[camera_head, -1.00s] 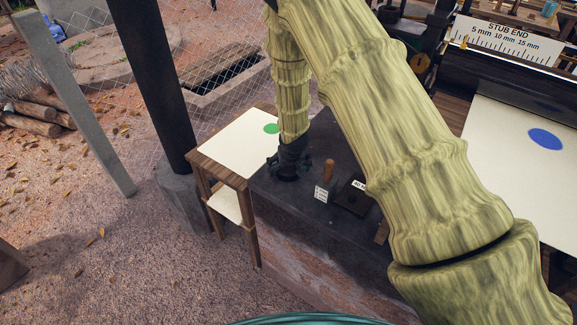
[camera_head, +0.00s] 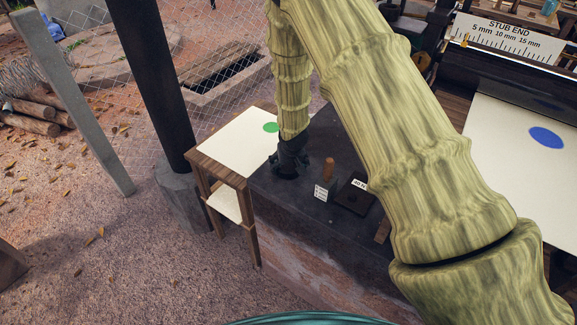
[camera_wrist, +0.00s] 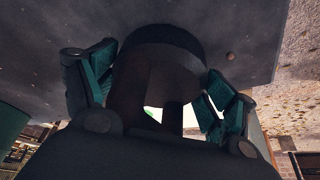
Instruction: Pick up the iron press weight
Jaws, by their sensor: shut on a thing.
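The iron press weight (camera_wrist: 160,55) is a dark, rounded block in the middle of the wrist view, between the two teal fingers. My gripper (camera_wrist: 155,85) is shut on it, one finger on each side. In the head view my gripper (camera_head: 290,160) points down at the left end of the dark bench top, beside the small white table. There the weight is hard to tell apart from the dark gripper. Whether it is clear of the bench top cannot be told.
A white-topped wooden table (camera_head: 225,150) with a green disc (camera_head: 270,127) adjoins the dark bench (camera_head: 305,195). Right of my gripper stand a wooden-handled tool (camera_head: 329,168), a small white card (camera_head: 321,193) and a dark plate (camera_head: 354,197). A dark post (camera_head: 150,80) rises at left.

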